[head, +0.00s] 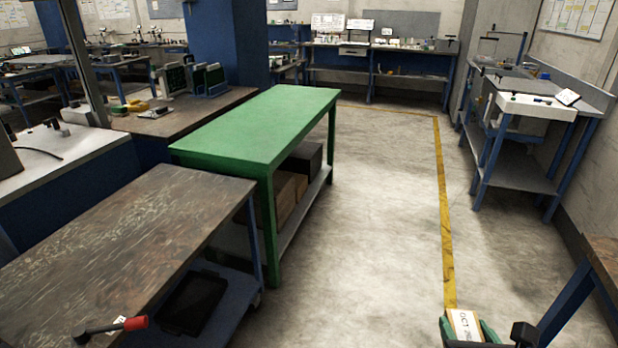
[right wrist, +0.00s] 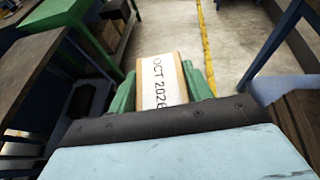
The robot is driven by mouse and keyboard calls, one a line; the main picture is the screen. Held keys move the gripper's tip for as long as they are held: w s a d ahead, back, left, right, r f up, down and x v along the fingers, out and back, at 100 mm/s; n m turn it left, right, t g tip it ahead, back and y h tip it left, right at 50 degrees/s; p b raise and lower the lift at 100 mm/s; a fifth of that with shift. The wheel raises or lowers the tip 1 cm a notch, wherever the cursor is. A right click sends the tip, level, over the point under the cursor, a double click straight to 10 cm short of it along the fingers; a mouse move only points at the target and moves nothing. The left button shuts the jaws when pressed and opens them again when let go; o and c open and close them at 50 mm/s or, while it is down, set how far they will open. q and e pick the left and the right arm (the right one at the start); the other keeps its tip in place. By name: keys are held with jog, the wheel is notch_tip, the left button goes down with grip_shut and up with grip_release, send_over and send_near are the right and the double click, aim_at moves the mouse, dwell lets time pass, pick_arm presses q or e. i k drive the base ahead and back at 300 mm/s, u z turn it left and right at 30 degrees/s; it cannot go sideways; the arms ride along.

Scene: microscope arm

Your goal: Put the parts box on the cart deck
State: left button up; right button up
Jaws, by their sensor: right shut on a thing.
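The parts box (head: 464,324) is a small tan box with a white label at the bottom right of the head view. In the right wrist view the box (right wrist: 160,82) shows its label "OCT 2026" between two green fingers. My right gripper (head: 475,330) is shut on it and holds it over the floor. The cart (head: 130,225), with a worn dark top, blue frame and casters, stands at lower left, apart from the box. A black tray (head: 195,302) lies on its blue lower shelf. My left gripper is not in view.
A green table (head: 265,125) with boxes on its lower shelf adjoins the cart's far end. A red-ended black lever (head: 110,328) shows at the cart's near edge. A wooden-topped bench (head: 604,258) stands close at right. The floor (head: 370,200) between is clear.

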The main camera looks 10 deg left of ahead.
aim_at(151, 215)
jog(key=i, duration=2.5)
jog(key=u, duration=3.65)
jog(key=i, duration=0.5)
jog(key=z, duration=6)
